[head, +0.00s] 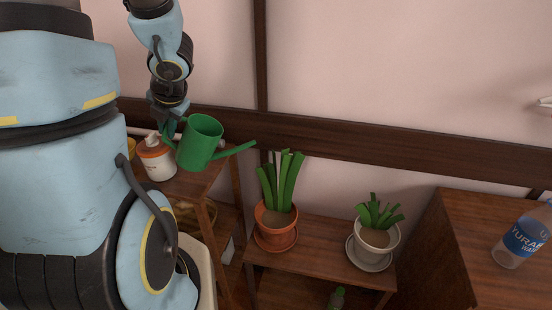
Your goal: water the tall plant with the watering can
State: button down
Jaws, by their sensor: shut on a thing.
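The green watering can (198,143) is held in the air by my gripper (168,125), which is shut on it at the can's left side. The can is slightly tilted, and its spout points right and a little up. The spout's tip is above and to the left of the tall plant (281,182), apart from it. The tall plant stands in an orange pot (275,228) on a saucer, on the low wooden shelf. The fingertips are partly hidden behind the can.
A short plant (377,214) in a pale pot stands to the right on the same shelf (318,258). A white and orange container (156,160) stands on the left rack. A water bottle (522,238) is on the right cabinet (478,210). The wall is close behind.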

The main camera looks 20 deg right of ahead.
jog(key=shift+d+f, duration=0.1)
jog(key=shift+s+d+r+y, duration=0.15)
jog(key=shift+d+r+y, duration=0.35)
jog(key=shift+d, duration=0.15)
dwell(1.2)
jog(key=shift+a+f, duration=0.2)
jog(key=shift+a, duration=0.15)
jog(key=a+r+h+p, duration=0.1)
jog(key=p, duration=0.1)
jog(key=a+r+h+p, duration=0.1)
jog(key=a+r+p, duration=0.1)
jog(key=p, duration=0.1)
jog(key=shift+w+r+h, duration=0.15)
jog(key=shift+w+h, duration=0.15)
jog(key=shift+w, duration=0.05)
jog(key=shift+a+f+n+g+h, duration=0.3)
jog(key=shift+a+f+h, duration=0.1)
jog(key=shift+f, duration=0.1)
jog(key=shift+w+d+f, duration=0.1)
jog(key=shift+f, duration=0.1)
jog(key=shift+w+a+h+p, duration=0.1)
jog(key=shift+a+h+p, duration=0.25)
jog(key=shift+h+p, duration=0.05)
jog(key=shift+a+r+h+p, duration=0.25)
jog(key=shift+h+p, duration=0.15)
jog(key=shift+p, duration=0.45)
jog(key=shift+w+a+n+g+h+p, duration=0.2)
jog(key=shift+n+g+h+p, duration=0.1)
jog(key=shift+h+p, duration=0.3)
